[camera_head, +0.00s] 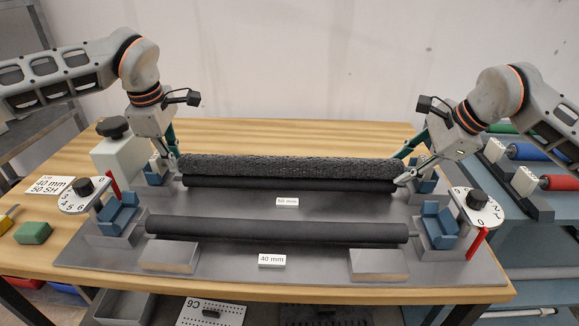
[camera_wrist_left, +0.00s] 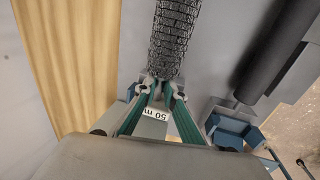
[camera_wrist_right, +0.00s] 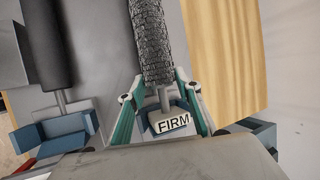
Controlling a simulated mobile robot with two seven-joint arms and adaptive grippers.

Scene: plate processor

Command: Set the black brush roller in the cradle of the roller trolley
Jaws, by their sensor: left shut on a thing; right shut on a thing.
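The black brush roller (camera_head: 290,167), long and rough-surfaced, lies level along the back of a grey plate station. My left gripper (camera_head: 167,172) is shut on its left end; the roller also shows in the left wrist view (camera_wrist_left: 170,40). My right gripper (camera_head: 405,174) is shut on its right end, where a thin shaft shows in the right wrist view (camera_wrist_right: 164,98). A smooth dark roller (camera_head: 290,185) shows just below it; I cannot tell whether they touch. The roller trolley (camera_head: 540,235) appears to be the blue-grey cart at the right; its full cradle is not visible.
A smooth black roller (camera_head: 275,230) lies across the front of the station plate (camera_head: 330,270). Blue supports (camera_head: 440,222) and numbered dials (camera_head: 478,207) stand at the ends. Coloured rollers, including blue (camera_head: 527,152) and red (camera_head: 562,183), lie on the cart. A green block (camera_head: 33,232) sits at left.

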